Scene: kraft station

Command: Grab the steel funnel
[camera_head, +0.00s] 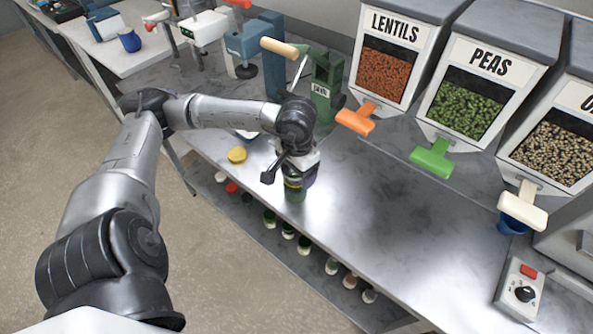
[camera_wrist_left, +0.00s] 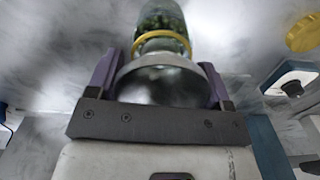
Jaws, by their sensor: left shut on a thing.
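The steel funnel (camera_wrist_left: 165,88) shows in the left wrist view as a wide, shiny metal bowl between the two purple fingers of my left gripper (camera_wrist_left: 163,84). The gripper is shut on it. Just beyond the funnel is a glass jar (camera_wrist_left: 161,17) with green contents and a yellow ring at its mouth. I cannot tell whether the funnel touches the jar. In the head view my left gripper (camera_head: 297,178) is directly over the jar (camera_head: 294,194), which stands on the steel bench; the funnel is mostly hidden there. My right gripper is not in view.
A yellow lid (camera_head: 237,155) lies on the bench left of the jar. A green hand press (camera_head: 322,85) stands behind. Dispensers for lentils (camera_head: 384,75) and peas (camera_head: 465,108) line the back. A control box (camera_head: 522,292) is at right. The bench middle is clear.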

